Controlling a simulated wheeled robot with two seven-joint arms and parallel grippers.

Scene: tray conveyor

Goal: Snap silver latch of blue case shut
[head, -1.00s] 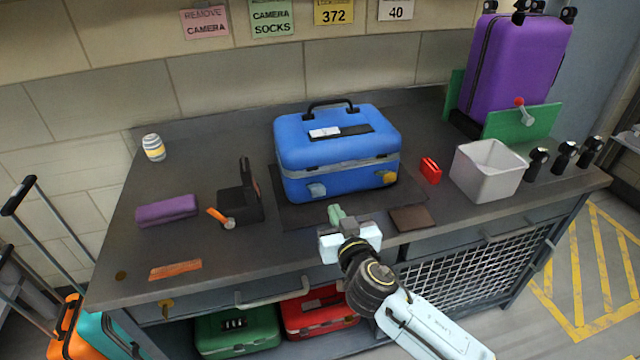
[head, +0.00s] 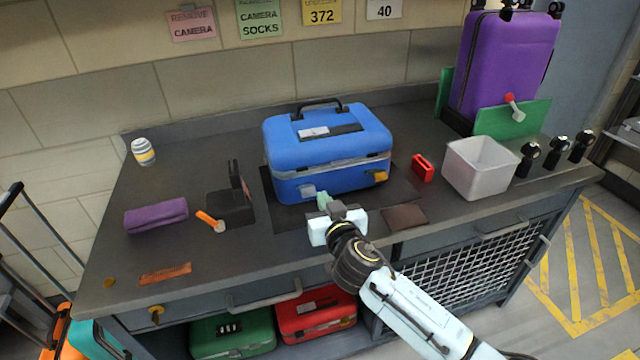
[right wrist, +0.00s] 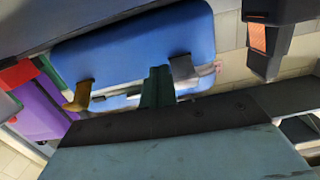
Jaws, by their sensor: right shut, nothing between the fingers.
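The blue case (head: 325,150) stands on a dark mat with its lid down and its black handle on top. Its silver latch (head: 308,191) is low on the left of the front face and appears to stick out. A gold latch (head: 379,177) is on the right of the front. It also shows in the right wrist view (right wrist: 79,97), jutting out. My right gripper (head: 324,202) is shut and empty, just in front of the case, slightly right of the silver latch. Its green fingers (right wrist: 158,86) show in the right wrist view. Contact cannot be told. My left gripper is out of view.
A purple pouch (head: 156,216) lies farther left. A red item (head: 423,168) and a grey bin (head: 480,168) are at the right. A brown patch (head: 405,216) lies right of my gripper.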

